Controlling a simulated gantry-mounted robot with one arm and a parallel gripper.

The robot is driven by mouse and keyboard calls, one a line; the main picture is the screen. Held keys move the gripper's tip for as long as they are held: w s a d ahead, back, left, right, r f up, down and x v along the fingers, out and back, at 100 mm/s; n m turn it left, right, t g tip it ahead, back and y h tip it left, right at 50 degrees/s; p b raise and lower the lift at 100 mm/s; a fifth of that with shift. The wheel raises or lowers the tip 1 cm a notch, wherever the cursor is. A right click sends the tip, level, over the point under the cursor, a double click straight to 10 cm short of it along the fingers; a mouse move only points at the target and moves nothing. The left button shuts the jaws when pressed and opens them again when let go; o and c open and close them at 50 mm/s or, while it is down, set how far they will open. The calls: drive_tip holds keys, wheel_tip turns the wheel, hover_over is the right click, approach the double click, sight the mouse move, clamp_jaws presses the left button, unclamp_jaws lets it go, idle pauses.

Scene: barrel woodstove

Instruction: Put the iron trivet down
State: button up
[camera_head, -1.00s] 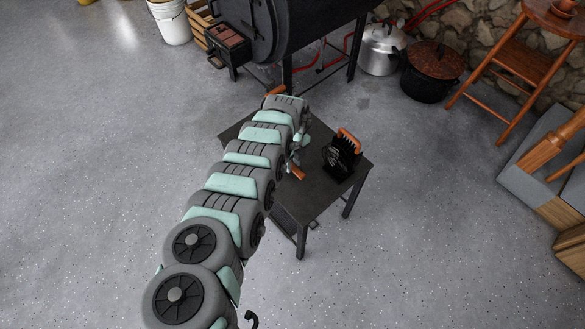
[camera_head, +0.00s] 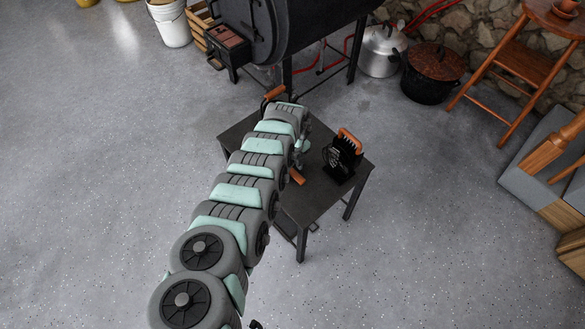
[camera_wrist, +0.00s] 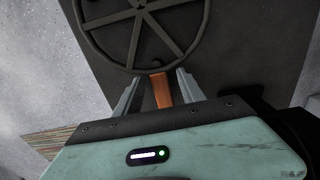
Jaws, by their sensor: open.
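The iron trivet (camera_wrist: 148,14) is a dark round ring with spokes in the wrist view, and its top edge is cut off. Its brown handle (camera_wrist: 162,90) points toward my gripper (camera_wrist: 159,76). My gripper is open, with one finger on each side of the handle and a gap at each side. The trivet appears to lie on the dark table (camera_wrist: 228,40); I cannot tell whether it lies fully flat. In the head view, my arm hides most of the trivet and the gripper on the table (camera_head: 318,200).
A black rack with an orange-brown handle (camera_head: 345,158) stands on the table's right side. The barrel stove (camera_head: 295,30) is behind the table. A silver pot (camera_head: 380,52) and a dark lidded pot (camera_head: 430,78) stand on the floor at the back right.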

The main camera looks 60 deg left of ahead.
wheel_tip(320, 180, up, 12)
drive_tip(key=p, duration=0.5)
drive_tip(key=shift+r+p, duration=0.15)
drive_tip(key=shift+p, duration=0.2)
